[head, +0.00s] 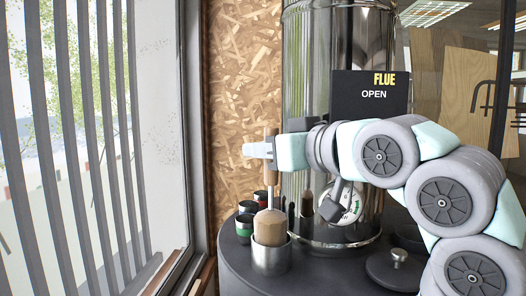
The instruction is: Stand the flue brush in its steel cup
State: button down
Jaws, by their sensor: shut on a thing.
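The flue brush (270,227) is upright, with a wooden handle at the top, a thin shaft and a tan bristle head at the bottom. My gripper (262,150) is shut on its handle, well above the cup. The steel cup (271,262) stands on the dark round table top. The bristle head is lined up with the cup's mouth and its lower end appears to be inside the rim. How deep it sits, and whether it touches the bottom, is hidden by the cup wall.
Several dark cups with coloured bands (244,229) stand close behind and left of the steel cup. A tall shiny metal cylinder (305,75) rises behind, with a black "FLUE OPEN" sign (370,94). A dark lid with a knob (395,270) lies at right. A slatted window is at left.

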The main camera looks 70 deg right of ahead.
dwell(0.3)
jog(key=c, duration=1.2)
grip_release()
jog(key=shift+o, duration=0.2)
jog(key=shift+f, duration=0.1)
jog(key=b+v, duration=0.4)
jog(key=v, duration=0.7)
jog(key=shift+w, duration=0.1)
